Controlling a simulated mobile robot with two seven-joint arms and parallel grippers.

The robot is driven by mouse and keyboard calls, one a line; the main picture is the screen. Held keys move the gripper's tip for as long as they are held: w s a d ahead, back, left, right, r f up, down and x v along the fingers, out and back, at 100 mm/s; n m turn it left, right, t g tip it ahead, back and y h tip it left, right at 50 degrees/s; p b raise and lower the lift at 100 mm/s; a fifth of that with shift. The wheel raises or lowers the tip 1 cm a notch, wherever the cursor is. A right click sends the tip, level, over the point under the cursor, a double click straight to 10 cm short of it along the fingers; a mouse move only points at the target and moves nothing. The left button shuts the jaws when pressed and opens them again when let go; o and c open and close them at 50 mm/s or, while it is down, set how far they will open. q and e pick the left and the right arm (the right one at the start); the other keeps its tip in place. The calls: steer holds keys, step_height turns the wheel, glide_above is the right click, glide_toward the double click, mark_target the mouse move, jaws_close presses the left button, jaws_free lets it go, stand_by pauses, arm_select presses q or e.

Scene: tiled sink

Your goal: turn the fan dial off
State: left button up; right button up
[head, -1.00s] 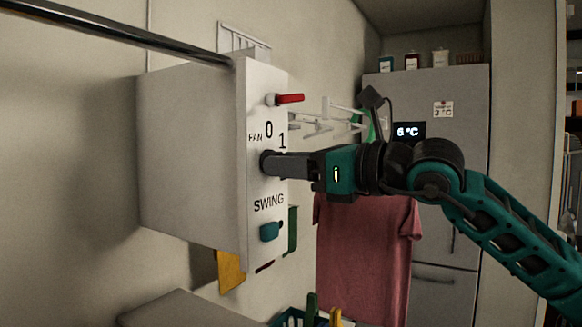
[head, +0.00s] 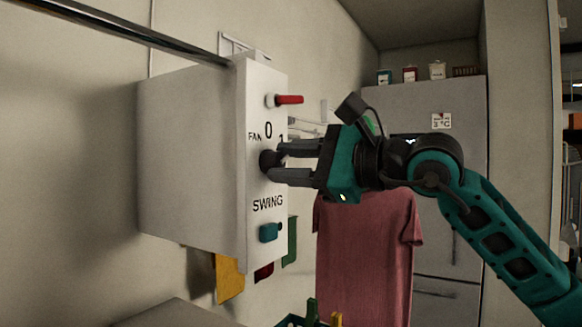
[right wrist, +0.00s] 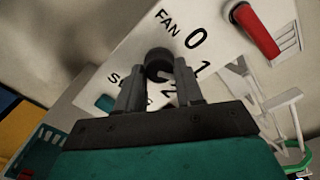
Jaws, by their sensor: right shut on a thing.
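The fan dial (head: 267,161) is a round black knob on the front of a white control box (head: 254,222), below the word FAN and beside the marks 0 and 1. My right gripper (head: 279,162) comes from the right, its two grey fingers one above the other, shut on the dial. In the right wrist view the fingers (right wrist: 159,80) sit either side of the dial (right wrist: 157,62); the marks 0, 1 and part of 2 show around it. Which mark the dial points to I cannot tell. My left gripper is not in view.
A red lever (head: 289,99) sticks out above the dial. A teal swing knob (head: 269,232) sits below it. A metal rail (head: 130,32) runs above the box. A pink shirt (head: 366,250) hangs behind my right arm, before a grey fridge (head: 440,100).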

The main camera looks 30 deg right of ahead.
steer(key=n, duration=0.6)
steer(key=shift+n, duration=0.3)
steer(key=n, duration=0.5)
steer(key=shift+r+n, duration=0.1)
steer(key=shift+n, duration=0.3)
steer(key=o, duration=1)
steer(key=shift+o, duration=0.2)
